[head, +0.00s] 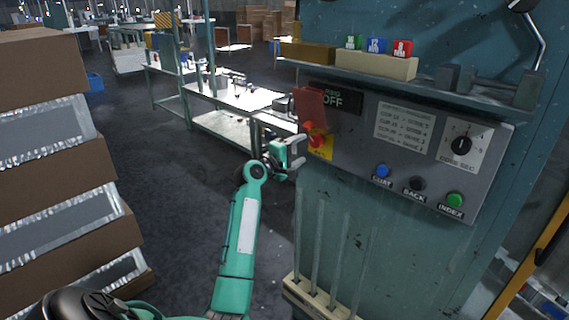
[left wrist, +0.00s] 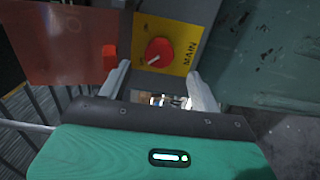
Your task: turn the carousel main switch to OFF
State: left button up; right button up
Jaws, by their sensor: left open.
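The main switch is a red rotary knob (left wrist: 159,51) with a pale pointer mark on a yellow plate (left wrist: 178,40), seen upside down in the left wrist view. In the head view the red knob (head: 316,137) sits at the left end of the grey control panel (head: 350,150). My left gripper (head: 296,152) is just left of the switch. In the left wrist view its two fingers (left wrist: 160,88) are open and empty, one to each side below the knob, with no visible contact. The knob's exact setting is too small to read. My right gripper is not in view.
A red plate (head: 310,107) stands out above the switch; it also shows in the left wrist view (left wrist: 60,45). A dark OFF sign (head: 335,99), blue button (head: 382,170), black button (head: 417,183), green button (head: 455,200) and black dial (head: 461,146) are on the panel. Cartons (head: 50,180) stand left.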

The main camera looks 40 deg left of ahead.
pick_arm(q)
jog(key=s+b, duration=0.1)
jog(key=s, duration=0.5)
jog(key=shift+s+a+b, duration=0.25)
jog(key=shift+s+b, duration=0.1)
jog(key=shift+b, duration=0.05)
jog(key=shift+f, duration=0.1)
